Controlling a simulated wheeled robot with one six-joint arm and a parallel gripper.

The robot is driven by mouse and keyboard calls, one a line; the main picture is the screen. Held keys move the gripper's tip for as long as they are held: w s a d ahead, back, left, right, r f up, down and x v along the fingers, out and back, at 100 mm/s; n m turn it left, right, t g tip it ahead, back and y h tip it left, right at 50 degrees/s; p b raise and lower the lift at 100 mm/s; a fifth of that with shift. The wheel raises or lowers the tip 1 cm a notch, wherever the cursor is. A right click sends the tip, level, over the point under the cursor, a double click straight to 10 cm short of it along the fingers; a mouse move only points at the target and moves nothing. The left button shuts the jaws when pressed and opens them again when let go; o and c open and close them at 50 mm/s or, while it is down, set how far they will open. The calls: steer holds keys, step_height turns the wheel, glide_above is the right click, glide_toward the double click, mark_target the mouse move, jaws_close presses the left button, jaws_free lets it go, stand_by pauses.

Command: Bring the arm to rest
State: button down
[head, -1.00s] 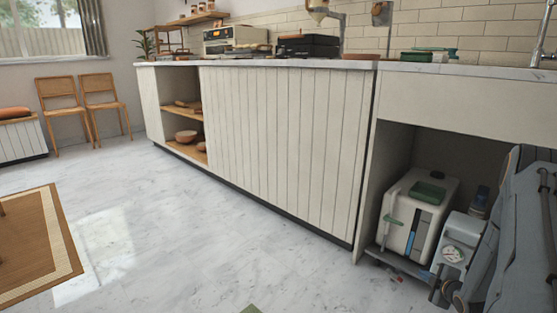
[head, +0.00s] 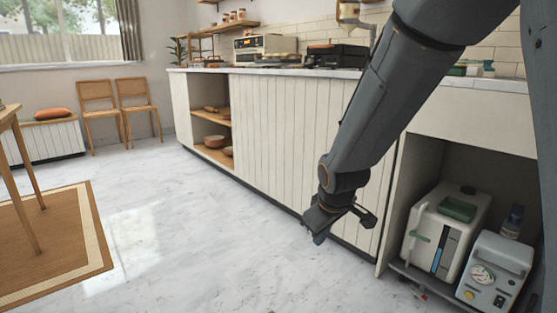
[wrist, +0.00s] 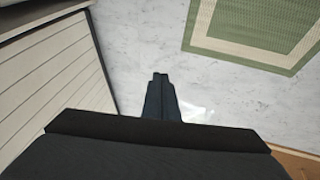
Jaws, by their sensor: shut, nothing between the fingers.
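My dark grey arm reaches down from the upper right in the head view. My gripper (head: 316,238) hangs in front of the white slatted counter front, over the marble floor. In the wrist view my gripper (wrist: 159,76) points at the floor, its fingers together and empty.
The white counter (head: 285,140) runs along the right. An open bay under it holds a white machine (head: 425,237) and a grey box with a gauge (head: 488,275). A brown rug (head: 60,250) and table leg are at left. A green-bordered mat (wrist: 235,30) shows in the wrist view. Floor between is clear.

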steer(key=s+a+r+g+p, duration=0.1)
steer(key=s+a+r+g, duration=0.2)
steer(key=s, duration=0.8)
steer(key=s+a+r+m+y, duration=0.1)
steer(key=s+a+r, duration=0.3)
steer(key=s, duration=0.7)
steer(key=s+a+r+g+p, duration=0.15)
steer(key=s+a, duration=0.35)
steer(key=s, duration=0.5)
steer(key=d+r+m+p, duration=0.2)
steer(key=d+r+p, duration=0.5)
steer(key=p, duration=0.5)
steer(key=d+r+m+h+p, duration=0.1)
steer(key=d+r+p, duration=0.5)
steer(key=r+p, duration=0.6)
steer(key=d+r+m+p, duration=0.3)
steer(key=d+r+p, duration=0.4)
steer(key=p, duration=0.5)
step_height(320, 180, up, 3)
steer(key=shift+d+f+m+h, duration=0.15)
steer(key=shift+d+m+h, duration=0.15)
steer(key=shift+m, duration=0.1)
steer(key=shift+g, duration=0.25)
